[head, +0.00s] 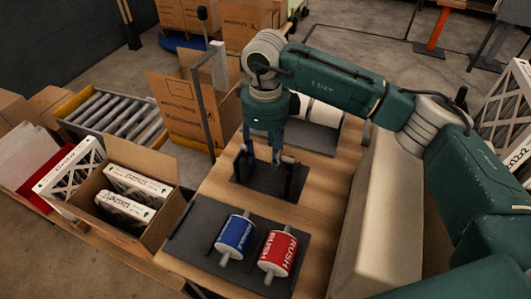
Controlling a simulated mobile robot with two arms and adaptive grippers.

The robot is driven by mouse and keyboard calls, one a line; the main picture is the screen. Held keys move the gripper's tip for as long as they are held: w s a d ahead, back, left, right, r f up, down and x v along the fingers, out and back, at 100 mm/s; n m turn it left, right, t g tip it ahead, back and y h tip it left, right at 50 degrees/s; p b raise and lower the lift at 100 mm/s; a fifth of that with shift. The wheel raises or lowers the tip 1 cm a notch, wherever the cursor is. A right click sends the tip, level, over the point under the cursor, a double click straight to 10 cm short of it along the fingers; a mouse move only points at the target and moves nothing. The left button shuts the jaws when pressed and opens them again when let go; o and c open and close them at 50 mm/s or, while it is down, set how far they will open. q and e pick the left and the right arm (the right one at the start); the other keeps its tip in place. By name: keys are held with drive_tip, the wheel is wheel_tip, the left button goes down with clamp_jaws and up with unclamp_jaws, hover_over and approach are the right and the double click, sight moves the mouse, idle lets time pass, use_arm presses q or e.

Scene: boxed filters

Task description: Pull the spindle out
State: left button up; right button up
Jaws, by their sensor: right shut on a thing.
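My right gripper (262,152) points down over a dark stand (268,187) with two upright posts on the wooden table. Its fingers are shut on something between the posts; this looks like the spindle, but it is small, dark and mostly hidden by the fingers. A blue roll (235,236) and a red roll (277,253) lie on a dark mat (192,240) at the front, each with a grey shaft end sticking out. A white roll (322,112) lies on another dark mat behind the arm, partly hidden. My left gripper is out of view.
An open carton (158,225) with white boxed filters stands left of the table (215,184). A roller conveyor (115,115) and more cartons (180,107) lie beyond. A large pale block (364,215) borders the table on the right, under my right arm. Bare table surrounds the stand.

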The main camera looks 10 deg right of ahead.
sight(265, 152)
drive_tip(key=shift+r, duration=0.7)
drive_tip(key=shift+r, duration=0.15)
wheel_tip(265, 152, up, 9)
drive_tip(key=p, duration=0.4)
idle(0.5)
